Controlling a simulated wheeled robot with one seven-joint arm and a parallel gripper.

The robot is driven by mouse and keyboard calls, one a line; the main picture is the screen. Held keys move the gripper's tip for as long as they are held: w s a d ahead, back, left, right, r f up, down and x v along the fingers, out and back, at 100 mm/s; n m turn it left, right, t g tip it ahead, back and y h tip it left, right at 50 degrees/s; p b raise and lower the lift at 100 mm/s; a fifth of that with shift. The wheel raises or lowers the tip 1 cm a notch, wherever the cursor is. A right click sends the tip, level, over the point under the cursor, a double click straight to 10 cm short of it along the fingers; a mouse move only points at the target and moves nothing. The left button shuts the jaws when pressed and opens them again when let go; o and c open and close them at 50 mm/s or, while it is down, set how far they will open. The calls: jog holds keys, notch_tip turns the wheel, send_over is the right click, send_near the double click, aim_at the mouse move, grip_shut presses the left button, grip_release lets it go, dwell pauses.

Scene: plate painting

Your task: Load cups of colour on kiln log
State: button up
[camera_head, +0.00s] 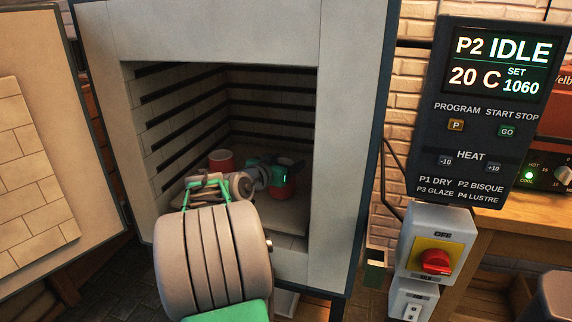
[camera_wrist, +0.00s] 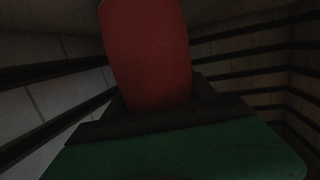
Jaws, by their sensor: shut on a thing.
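The kiln (camera_head: 345,130) stands open, with dark heating elements along its inner walls. My arm reaches through its opening. Inside, my gripper (camera_head: 287,176) is shut on a red cup (camera_head: 281,192) at the right of the chamber. That cup fills the upper middle of the wrist view (camera_wrist: 148,50), held at the jaws; its contents cannot be seen. Whether its base touches the shelf is unclear. Another red cup (camera_head: 221,160) stands at the back left on the pale kiln shelf (camera_head: 256,160), partly behind my arm. No log sheet is in view.
The brick-lined kiln door (camera_head: 35,160) is swung open at left. The control panel (camera_head: 492,110) reads P2 IDLE, 20 C, set 1060. Below it is a red rotary switch (camera_head: 435,261). A wooden bench (camera_head: 520,220) is at right. The kiln walls are close around my arm.

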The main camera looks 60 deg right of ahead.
jog(key=o, duration=1.7)
jog(key=shift+f, duration=0.1)
